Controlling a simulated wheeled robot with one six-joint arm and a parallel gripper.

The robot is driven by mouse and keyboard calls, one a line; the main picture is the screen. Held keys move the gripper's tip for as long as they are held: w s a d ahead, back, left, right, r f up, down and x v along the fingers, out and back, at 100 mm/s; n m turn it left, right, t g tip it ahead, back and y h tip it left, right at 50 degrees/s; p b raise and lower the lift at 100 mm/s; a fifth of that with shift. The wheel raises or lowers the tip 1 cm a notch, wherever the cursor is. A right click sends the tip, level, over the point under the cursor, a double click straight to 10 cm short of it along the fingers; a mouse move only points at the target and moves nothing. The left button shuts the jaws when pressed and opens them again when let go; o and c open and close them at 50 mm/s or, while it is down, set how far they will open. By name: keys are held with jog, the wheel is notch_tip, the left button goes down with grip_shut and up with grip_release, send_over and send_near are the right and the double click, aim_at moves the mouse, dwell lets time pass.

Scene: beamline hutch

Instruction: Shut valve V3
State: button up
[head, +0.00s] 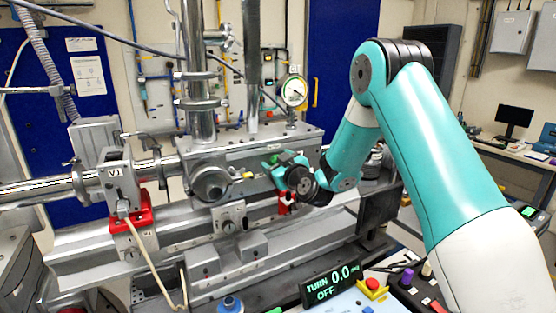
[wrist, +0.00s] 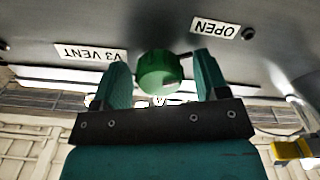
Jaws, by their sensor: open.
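Valve V3's green knob (wrist: 159,73) shows in the wrist view below a dark metal surface. Upside-down labels read "V3 VENT" (wrist: 90,52) on its left and "OPEN" (wrist: 214,29) on its right. A short dark bar sticks out from the knob towards the "OPEN" label. My gripper (wrist: 160,68) is open, with one teal finger on each side of the knob and a small gap to each. In the head view my gripper (head: 274,162) is at the front of the grey chamber, with the green knob (head: 287,156) beside its fingers, partly hidden.
The chamber (head: 240,152) carries a round gauge (head: 293,92) on top. A valve labelled V1 (head: 115,172) with a red part stands left on the pipe. A display (head: 332,285) reads "TURN 0.0" and "OFF", near a red button (head: 373,284).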

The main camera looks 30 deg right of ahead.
jog(key=c, duration=0.9)
